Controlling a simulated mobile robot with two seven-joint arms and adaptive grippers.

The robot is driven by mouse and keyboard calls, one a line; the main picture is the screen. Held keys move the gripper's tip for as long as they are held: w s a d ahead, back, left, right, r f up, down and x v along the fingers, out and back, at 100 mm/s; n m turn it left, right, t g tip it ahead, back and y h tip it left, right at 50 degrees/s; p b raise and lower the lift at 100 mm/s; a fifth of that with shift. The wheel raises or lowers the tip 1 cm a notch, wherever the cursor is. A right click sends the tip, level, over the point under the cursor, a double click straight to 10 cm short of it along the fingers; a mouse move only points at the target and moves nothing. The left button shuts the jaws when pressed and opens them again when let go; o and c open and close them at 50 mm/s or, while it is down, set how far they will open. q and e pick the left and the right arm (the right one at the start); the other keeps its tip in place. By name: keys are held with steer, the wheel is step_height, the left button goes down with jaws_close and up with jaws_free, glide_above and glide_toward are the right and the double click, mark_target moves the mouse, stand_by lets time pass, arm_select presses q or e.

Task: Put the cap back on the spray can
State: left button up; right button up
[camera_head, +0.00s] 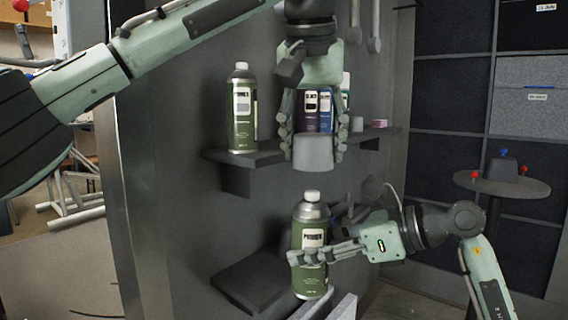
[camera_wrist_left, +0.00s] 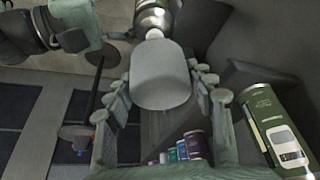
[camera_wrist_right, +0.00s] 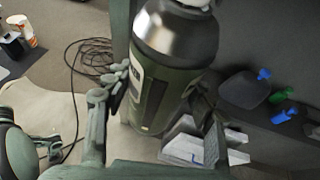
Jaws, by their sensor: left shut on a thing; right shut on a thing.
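The spray can (camera_head: 312,240) is green with a silver shoulder and a white nozzle. My right gripper (camera_head: 318,256) is shut around its body and holds it upright; the can also fills the middle of the right wrist view (camera_wrist_right: 165,75). The grey cap (camera_head: 313,152) is in my left gripper (camera_head: 312,140), which points down and is shut on its sides. The cap hangs above the can's nozzle, with a gap between them in the head view. In the left wrist view the cap (camera_wrist_left: 160,78) covers part of the can's top (camera_wrist_left: 155,14).
Another green can (camera_head: 241,108) stands on the upper wall shelf (camera_head: 240,156). Several dark and blue cans (camera_head: 318,110) stand behind my left gripper. A lower shelf (camera_head: 250,280) lies left of the held can. A round stand (camera_head: 505,183) is at the right.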

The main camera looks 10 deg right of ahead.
mark_target(311, 149)
arm_select(q)
steer(key=shift+f, duration=3)
steer(key=shift+f, duration=0.8)
steer(key=o, duration=1.3)
steer(key=shift+s, duration=0.1)
steer(key=shift+r, duration=0.1)
steer(key=shift+v, duration=3.45)
